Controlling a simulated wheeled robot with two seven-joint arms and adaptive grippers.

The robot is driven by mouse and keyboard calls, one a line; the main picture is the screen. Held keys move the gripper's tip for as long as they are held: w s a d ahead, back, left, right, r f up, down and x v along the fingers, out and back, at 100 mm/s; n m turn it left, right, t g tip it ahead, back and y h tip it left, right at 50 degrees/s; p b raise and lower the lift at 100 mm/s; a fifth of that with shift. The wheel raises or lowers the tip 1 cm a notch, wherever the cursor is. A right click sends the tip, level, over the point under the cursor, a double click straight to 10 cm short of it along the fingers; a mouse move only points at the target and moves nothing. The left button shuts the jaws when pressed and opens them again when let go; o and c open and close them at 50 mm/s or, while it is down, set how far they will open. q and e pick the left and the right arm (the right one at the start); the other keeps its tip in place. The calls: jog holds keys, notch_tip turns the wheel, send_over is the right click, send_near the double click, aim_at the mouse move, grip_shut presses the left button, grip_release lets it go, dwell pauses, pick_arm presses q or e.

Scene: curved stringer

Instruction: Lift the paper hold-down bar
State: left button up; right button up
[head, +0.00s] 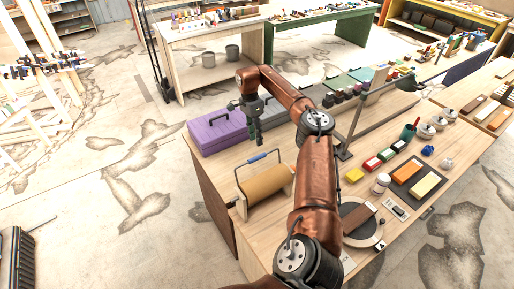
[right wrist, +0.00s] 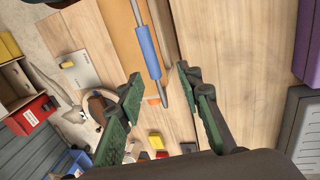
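The paper hold-down bar (head: 240,181) is a thin grey metal frame with a blue sleeve (head: 257,157) along its top. It stands over a brown paper roll (head: 266,184) in a holder near the table's left edge. My right gripper (head: 258,141) points down just above and behind the blue sleeve, seemingly apart from it. In the right wrist view, the right gripper (right wrist: 160,76) is open and empty. There the blue sleeve (right wrist: 147,52) lies ahead of the fingertips, and the bar's near end shows in the gap between the fingers. My left gripper is not in view.
A purple case (head: 216,130) lies on the wooden table behind the roll. Coloured blocks (head: 372,163), a white jar (head: 381,183) and a round plate (head: 372,237) lie to the right, beyond my arm.

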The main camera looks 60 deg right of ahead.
jog(key=shift+v, duration=1.95)
jog(key=shift+f, duration=0.1)
